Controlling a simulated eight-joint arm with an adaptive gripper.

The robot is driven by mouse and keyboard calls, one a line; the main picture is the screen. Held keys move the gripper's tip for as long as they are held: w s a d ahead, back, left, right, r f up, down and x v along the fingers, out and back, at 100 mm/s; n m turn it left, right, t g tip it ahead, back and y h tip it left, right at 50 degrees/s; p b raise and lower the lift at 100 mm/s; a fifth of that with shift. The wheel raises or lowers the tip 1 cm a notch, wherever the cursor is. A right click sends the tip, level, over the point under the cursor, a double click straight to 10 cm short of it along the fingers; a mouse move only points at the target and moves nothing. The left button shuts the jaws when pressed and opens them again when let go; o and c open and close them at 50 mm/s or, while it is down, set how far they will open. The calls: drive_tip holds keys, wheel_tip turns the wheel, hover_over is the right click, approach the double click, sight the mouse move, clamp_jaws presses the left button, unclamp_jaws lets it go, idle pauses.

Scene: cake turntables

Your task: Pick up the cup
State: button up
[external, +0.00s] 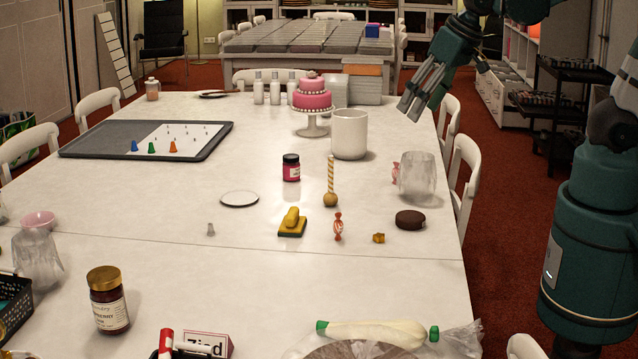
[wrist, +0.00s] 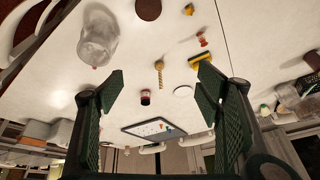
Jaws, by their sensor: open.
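A large white cylindrical cup (external: 349,134) stands upright near the right side of the white table, beside a pink cake. A second clear vessel (external: 37,258) is at the left edge. My gripper (external: 409,110) is open and empty, raised in the air to the right of the white cup and apart from it. Its two fingers (wrist: 161,84) are spread wide in the wrist view, with nothing between them.
A pink cake (external: 312,93) on a stand and several bottles (external: 274,88) are behind the white cup. A red jar (external: 291,168), a candle (external: 330,185) and a brown disc (external: 410,220) lie nearer. A dark tray (external: 85,152) is left. Chairs line the right edge.

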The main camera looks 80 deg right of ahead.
drive_tip(key=w+d+f+m+g+h+b, duration=0.1)
drive_tip(key=w+d+f+m+g+b, duration=0.15)
drive_tip(key=d+f+m, duration=0.55)
drive_tip(key=m+g+h+b, duration=0.1)
drive_tip(key=m+g+b, duration=0.1)
drive_tip(key=m+g, duration=0.15)
approach(419, 160)
wheel_tip(419, 160, down, 5)
drive_tip(key=a+t, duration=0.1)
drive_tip(key=a, duration=0.1)
drive_tip(key=shift+s+d+f+m, duration=0.35)
drive_tip(key=shift+d+m, duration=0.1)
drive_tip(key=shift+d, duration=0.2)
drive_tip(key=shift+x, duration=1.3)
drive_tip(key=shift+b+x, duration=1.05)
drive_tip(key=shift+x, duration=1.5)
drive_tip(key=shift+a, duration=0.1)
